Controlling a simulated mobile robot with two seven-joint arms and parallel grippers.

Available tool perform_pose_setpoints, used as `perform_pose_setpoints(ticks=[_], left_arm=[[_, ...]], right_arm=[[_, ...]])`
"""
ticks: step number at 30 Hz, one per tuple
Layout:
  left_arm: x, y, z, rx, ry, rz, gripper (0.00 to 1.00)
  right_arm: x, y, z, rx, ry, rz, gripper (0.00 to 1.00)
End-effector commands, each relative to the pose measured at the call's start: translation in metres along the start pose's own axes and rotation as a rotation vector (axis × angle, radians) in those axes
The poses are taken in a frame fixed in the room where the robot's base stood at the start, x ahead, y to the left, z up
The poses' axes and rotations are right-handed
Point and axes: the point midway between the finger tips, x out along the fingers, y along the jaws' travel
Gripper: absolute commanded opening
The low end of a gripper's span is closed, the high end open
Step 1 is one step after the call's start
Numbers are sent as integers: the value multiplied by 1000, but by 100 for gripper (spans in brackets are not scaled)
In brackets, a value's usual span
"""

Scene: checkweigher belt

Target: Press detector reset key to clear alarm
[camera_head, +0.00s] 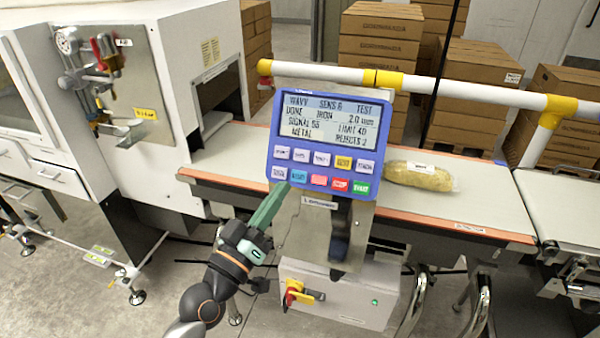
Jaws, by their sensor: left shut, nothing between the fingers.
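The detector's blue control panel (325,133) stands tilted on a metal post above the belt. Its screen (323,120) shows lettering that includes "METAL", "SIGNAL", "LIMIT" and "REJECTS 2". Below are two rows of keys: white ones and a yellow key (344,162) on top; white, blue (299,175), pink (319,180), red (340,185) and green (361,188) below. The key labels are too small to read surely. My left gripper (284,188) is shut and empty, its tips at the panel's lower left edge, just below the white and blue keys. I cannot tell whether it touches.
A bagged yellowish product (420,176) lies on the belt (475,198) right of the panel. A white rail (330,74) with yellow joints runs behind. A box with a red-yellow switch (296,292) sits below. Cartons (378,35) are stacked behind.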

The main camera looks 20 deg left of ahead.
Motion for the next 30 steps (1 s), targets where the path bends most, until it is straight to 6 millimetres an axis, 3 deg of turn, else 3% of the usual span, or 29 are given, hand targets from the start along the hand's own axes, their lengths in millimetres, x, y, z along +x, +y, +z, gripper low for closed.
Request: perform_pose_setpoints(ticks=[8, 21, 30], left_arm=[[4, -5, 6, 0, -1, -1, 0], [45, -35, 37, 1, -1, 1, 0], [60, -45, 46, 1, -2, 0, 0]], right_arm=[[4, 0, 5, 1, -2, 0, 90], [28, 2, 32, 1, -3, 0, 90], [34, 2, 38, 1, -3, -1, 90]])
